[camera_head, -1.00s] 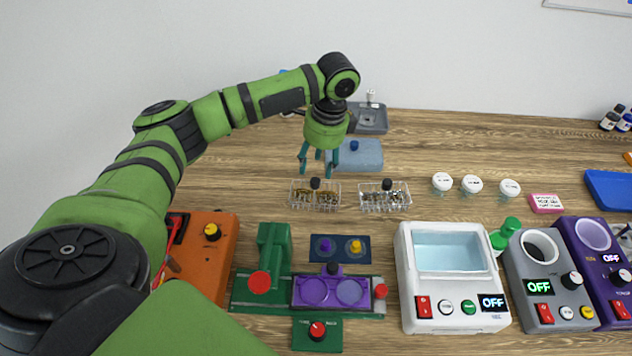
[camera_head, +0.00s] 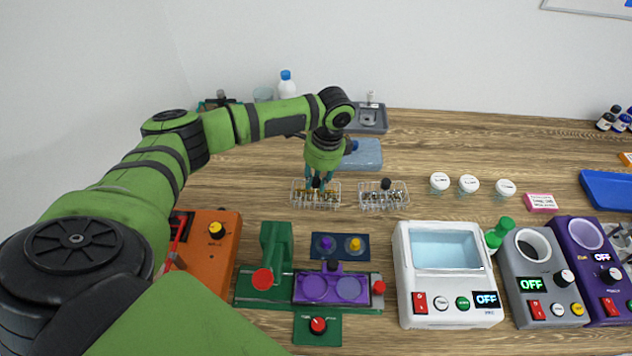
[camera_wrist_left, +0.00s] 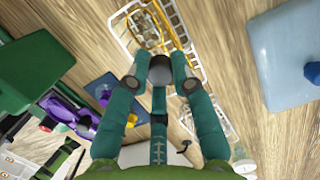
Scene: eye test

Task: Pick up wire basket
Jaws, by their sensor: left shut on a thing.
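A clear white wire basket (camera_head: 298,200) with brass-coloured pieces in it stands on the wooden table, with a black knob on top. It also shows in the left wrist view (camera_wrist_left: 133,42). My left gripper (camera_head: 317,182) points down over this basket. Its teal fingers are shut on the black knob (camera_wrist_left: 160,69), seen between the fingertips in the left wrist view. The basket appears to rest on the table. A second wire basket (camera_head: 370,204) with darker metal pieces and its own black knob stands just to the right. My right gripper is not in view.
A pale blue block (camera_head: 368,156) lies behind the baskets. A navy plate (camera_head: 340,254) with purple and yellow knobs and a green press (camera_head: 276,245) stand in front. A white bath device (camera_head: 444,300) is front right. White-lidded jars (camera_head: 469,184) stand right of the baskets.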

